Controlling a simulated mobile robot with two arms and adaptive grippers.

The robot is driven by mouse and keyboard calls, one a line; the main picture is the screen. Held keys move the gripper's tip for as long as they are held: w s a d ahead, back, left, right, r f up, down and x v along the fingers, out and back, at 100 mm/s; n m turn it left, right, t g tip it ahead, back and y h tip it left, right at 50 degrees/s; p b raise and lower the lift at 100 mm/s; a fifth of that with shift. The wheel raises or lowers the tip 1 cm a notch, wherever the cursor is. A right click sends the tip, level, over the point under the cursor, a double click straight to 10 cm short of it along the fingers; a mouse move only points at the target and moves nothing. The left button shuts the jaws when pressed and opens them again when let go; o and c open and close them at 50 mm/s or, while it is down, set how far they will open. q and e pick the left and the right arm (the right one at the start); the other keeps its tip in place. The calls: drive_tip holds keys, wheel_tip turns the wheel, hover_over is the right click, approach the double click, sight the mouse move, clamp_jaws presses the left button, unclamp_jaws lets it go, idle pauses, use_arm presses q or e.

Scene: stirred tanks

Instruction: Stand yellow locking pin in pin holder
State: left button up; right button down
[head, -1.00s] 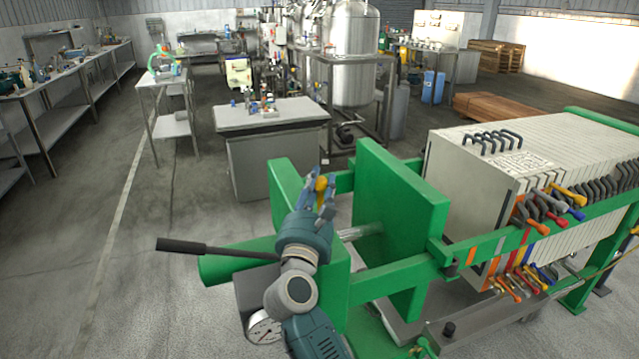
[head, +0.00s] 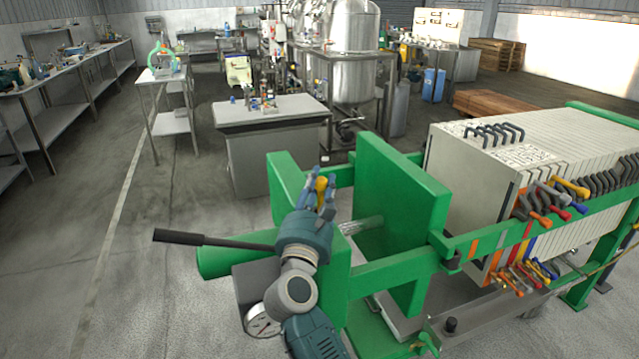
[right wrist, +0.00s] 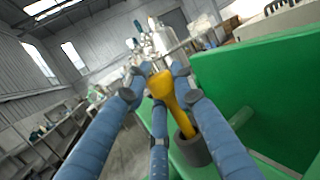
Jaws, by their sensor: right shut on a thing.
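The yellow locking pin (right wrist: 178,108) is between the blue fingers of my right gripper (right wrist: 154,80), which is shut on it. In the head view the pin (head: 321,184) shows as a small yellow knob between the fingertips of my right gripper (head: 320,190). In the right wrist view the pin slants, its wide head at the fingertips. Its lower end meets the mouth of a dark grey cup (right wrist: 190,152), which looks like the pin holder. I cannot tell how deep the pin reaches into it. The cup is hidden in the head view. My left gripper is out of view.
The green press frame (head: 398,215) surrounds my right gripper, with an upright green plate close on its right. A dark lever (head: 205,240) sticks out to the left. The white plate stack (head: 480,165) stands at right. A grey bench (head: 270,118) stands behind. The floor at left is clear.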

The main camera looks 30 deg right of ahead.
drive_tip(key=shift+f+b, duration=0.8)
drive_tip(key=shift+f, duration=0.2)
drive_tip(key=c, duration=1.4)
unclamp_jaws()
drive_tip(key=shift+o, duration=0.2)
drive_tip(key=shift+s+a+f, duration=0.1)
drive_tip(key=shift+s+a, duration=0.1)
drive_tip(key=shift+a, duration=0.05)
drive_tip(key=v, duration=0.7)
drive_tip(key=shift+d, duration=0.1)
